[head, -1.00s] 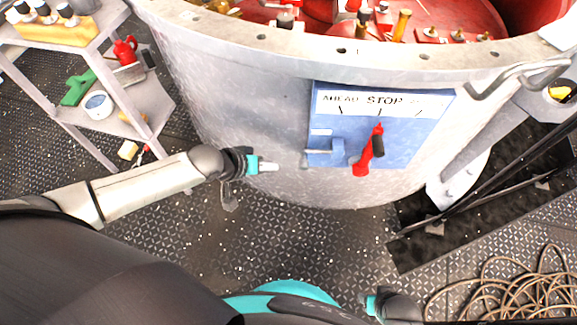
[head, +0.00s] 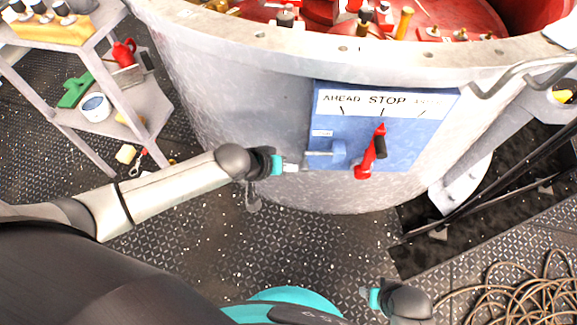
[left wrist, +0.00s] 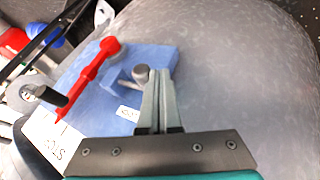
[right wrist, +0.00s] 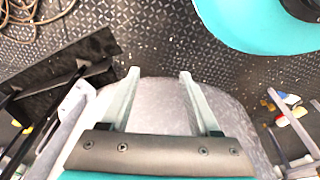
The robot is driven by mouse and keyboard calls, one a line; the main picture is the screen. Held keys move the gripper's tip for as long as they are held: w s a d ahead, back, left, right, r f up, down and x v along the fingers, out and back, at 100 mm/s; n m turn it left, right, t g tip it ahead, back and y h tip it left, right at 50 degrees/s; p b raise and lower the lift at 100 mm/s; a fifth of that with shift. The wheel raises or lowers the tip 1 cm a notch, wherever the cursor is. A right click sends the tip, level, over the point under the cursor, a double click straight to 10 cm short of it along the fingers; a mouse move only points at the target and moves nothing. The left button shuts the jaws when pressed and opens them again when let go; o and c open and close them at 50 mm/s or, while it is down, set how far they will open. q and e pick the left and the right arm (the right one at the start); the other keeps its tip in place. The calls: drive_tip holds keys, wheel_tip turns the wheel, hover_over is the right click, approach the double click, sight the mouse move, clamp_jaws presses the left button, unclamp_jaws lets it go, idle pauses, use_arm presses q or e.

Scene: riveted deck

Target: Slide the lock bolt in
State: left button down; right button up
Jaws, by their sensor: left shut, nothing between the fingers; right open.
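A blue panel (head: 405,150) marked AHEAD and STOP is fixed to the grey drum. The lock bolt (head: 320,154) sticks out leftward from a blue block low on its left side. In the left wrist view the bolt ends in a round grey knob (left wrist: 141,73). My left gripper (head: 298,168) is shut and empty, its tips (left wrist: 158,72) beside the knob; I cannot tell whether they touch. A red lever (head: 368,158) with a black grip stands right of the bolt, pointing up toward STOP. My right gripper (head: 366,294) is open and empty, low over the deck.
A grey shelf rack (head: 140,105) with a red oil can (head: 124,52) stands at left. The drum's curved wall (head: 230,110) fills the middle. Coiled rope (head: 510,295) lies on the deck at lower right. A bent handrail (head: 525,72) is right of the panel.

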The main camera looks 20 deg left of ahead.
use_arm(q)
drive_tip(key=shift+d, duration=0.1)
drive_tip(key=w+d+p, duration=0.1)
drive_tip(key=d+p, duration=0.1)
drive_tip(key=d, duration=0.5)
drive_tip(key=shift+w+p, duration=0.3)
drive_tip(key=shift+w, duration=0.1)
use_arm(e)
drive_tip(key=shift+s+d+f, duration=0.35)
drive_tip(key=shift+s+f, duration=0.1)
drive_tip(key=shift+f, duration=0.35)
drive_tip(key=shift+s+d+f, duration=0.4)
drive_tip(key=shift+f, duration=0.45)
drive_tip(key=shift+s+d+f, duration=0.35)
drive_tip(key=shift+s+f, duration=0.1)
drive_tip(key=shift+f, duration=0.35)
use_arm(q)
drive_tip(key=shift+d, duration=0.1)
drive_tip(key=shift+r, duration=0.2)
